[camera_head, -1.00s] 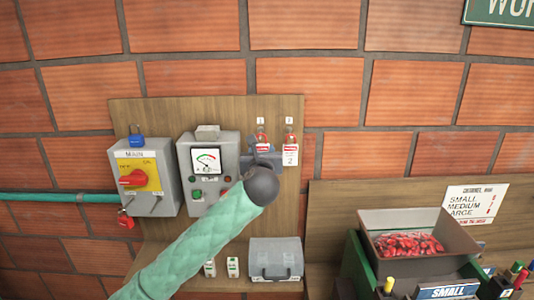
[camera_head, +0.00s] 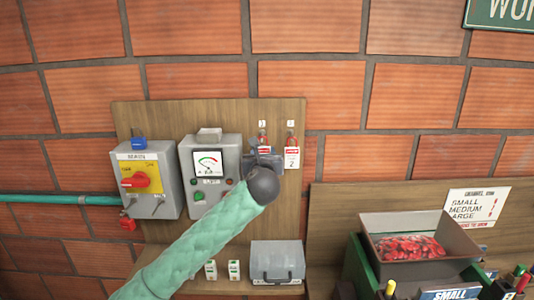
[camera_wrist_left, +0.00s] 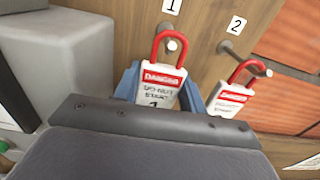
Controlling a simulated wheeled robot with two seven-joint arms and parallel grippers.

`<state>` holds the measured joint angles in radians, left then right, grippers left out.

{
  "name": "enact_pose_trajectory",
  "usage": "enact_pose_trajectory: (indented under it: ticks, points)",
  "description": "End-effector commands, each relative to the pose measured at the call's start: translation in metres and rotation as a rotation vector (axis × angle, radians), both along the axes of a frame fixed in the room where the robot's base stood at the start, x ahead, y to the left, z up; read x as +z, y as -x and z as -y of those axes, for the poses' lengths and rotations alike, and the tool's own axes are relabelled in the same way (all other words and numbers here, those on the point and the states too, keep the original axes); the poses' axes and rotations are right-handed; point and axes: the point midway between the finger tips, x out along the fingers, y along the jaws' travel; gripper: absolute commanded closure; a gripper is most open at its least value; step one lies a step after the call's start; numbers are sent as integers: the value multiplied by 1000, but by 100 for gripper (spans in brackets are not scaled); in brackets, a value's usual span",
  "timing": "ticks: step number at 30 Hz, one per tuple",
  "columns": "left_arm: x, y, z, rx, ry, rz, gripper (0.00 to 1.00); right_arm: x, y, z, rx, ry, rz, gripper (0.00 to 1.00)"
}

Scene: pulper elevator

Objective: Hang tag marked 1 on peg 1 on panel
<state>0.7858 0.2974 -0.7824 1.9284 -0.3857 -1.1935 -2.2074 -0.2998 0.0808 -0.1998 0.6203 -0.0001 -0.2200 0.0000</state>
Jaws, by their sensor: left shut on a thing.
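The tag marked 1 is a white and red danger tag with a red loop; it shows in the head view (camera_head: 264,142) and in the left wrist view (camera_wrist_left: 158,88). Its loop is at peg 1 (camera_wrist_left: 171,45), and the peg's round tip shows inside the loop. My left gripper (camera_head: 264,161) is shut on this tag, with blue fingers either side of it in the left wrist view (camera_wrist_left: 155,93). The tag's lower part is hidden by the gripper. The tag marked 2 (camera_head: 291,157) hangs on peg 2 (camera_wrist_left: 255,66), just right. My right gripper is not in view.
The wooden panel (camera_head: 220,115) also carries a grey meter box (camera_head: 205,201) and a main switch box (camera_head: 158,199) left of the pegs. A grey case (camera_head: 277,262) is below. A bin of red pieces (camera_head: 405,247) stands at right.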

Motion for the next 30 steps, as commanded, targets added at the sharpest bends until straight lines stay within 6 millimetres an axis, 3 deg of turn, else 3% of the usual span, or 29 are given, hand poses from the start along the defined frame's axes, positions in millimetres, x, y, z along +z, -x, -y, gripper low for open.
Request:
enact_pose_trajectory:
  ticks: [7, 14, 15, 18, 24, 30]
  points:
    - [0, 0, 0, 0, 0, 0, 84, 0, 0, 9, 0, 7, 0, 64]
    - [0, 0, 0, 0, 0, 0, 84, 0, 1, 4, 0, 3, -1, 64]
    - [0, 0, 0, 0, 0, 0, 53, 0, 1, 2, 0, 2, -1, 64]
    - [0, 0, 0, 0, 0, 0, 34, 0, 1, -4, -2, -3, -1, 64]
    - [0, 0, 0, 0, 0, 0, 34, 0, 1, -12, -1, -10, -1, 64]
    - [-2, 7, 0, -1, 0, 2, 34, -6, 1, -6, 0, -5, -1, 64]
